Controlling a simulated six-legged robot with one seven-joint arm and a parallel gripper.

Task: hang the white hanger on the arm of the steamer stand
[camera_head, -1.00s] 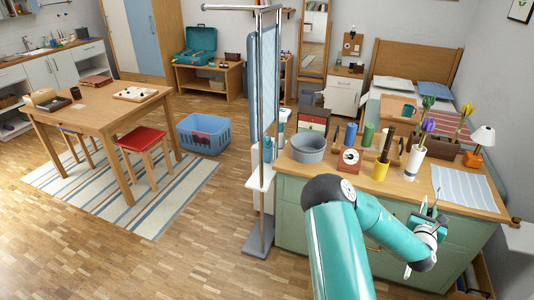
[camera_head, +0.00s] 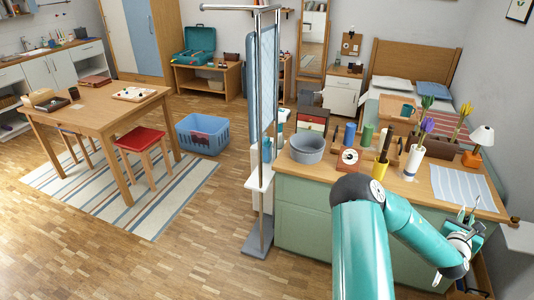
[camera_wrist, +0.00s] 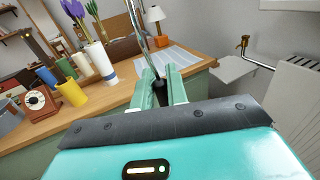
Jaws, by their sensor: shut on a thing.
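My gripper (camera_head: 468,222) is at the right, beyond the front right corner of the green cabinet. In the wrist view my gripper (camera_wrist: 160,88) is shut on the hanger, whose thin metal hook (camera_wrist: 139,28) rises from a dark piece between the fingers. The hanger's white body is mostly hidden by my gripper and arm. The steamer stand (camera_head: 262,200) stands upright left of the cabinet, well away from my gripper. Its horizontal metal arm (camera_head: 225,8) reaches left at the top, with nothing seen hanging on its outer part.
The green cabinet (camera_head: 300,215) lies between my gripper and the stand. Open floor lies left of the stand.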

